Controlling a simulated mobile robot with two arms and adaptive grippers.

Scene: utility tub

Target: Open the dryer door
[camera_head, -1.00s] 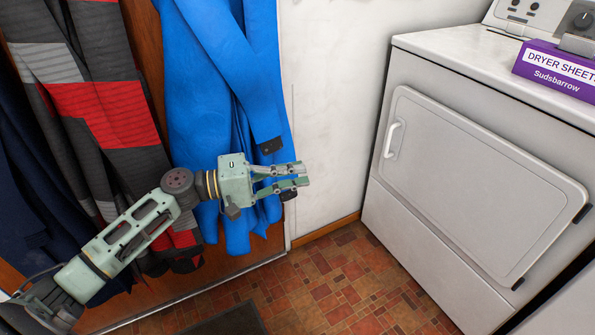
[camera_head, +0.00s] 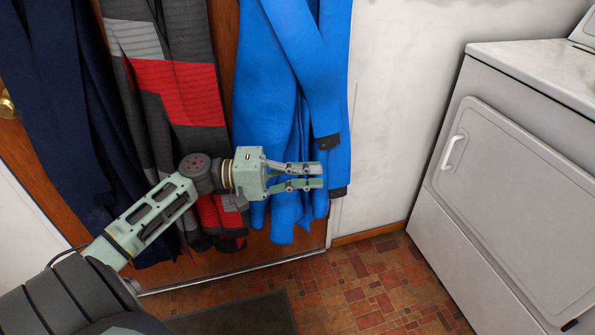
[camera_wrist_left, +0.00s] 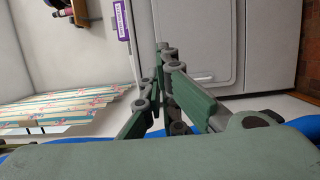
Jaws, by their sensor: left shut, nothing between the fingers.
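The dryer (camera_head: 540,75) is white and stands at the right of the head view, cut off by the frame edge. Its door (camera_head: 530,195) is shut flat against the front, with a small white handle (camera_head: 453,152) near its upper left corner. My left gripper (camera_head: 321,176) is shut and empty, pointing right in front of the hanging blue garment, well left of the handle and apart from it. In the left wrist view, the gripper fingers (camera_wrist_left: 166,52) point toward the dryer door (camera_wrist_left: 195,35), with space between. My right gripper is not in view.
A blue garment (camera_head: 268,110) and a red-grey one (camera_head: 170,70) hang on the brown door behind my left arm. A dark mat (camera_head: 240,317) lies on the tiled floor (camera_head: 375,285). The wrist view also shows a patterned board (camera_wrist_left: 70,105) and a purple box (camera_wrist_left: 121,20).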

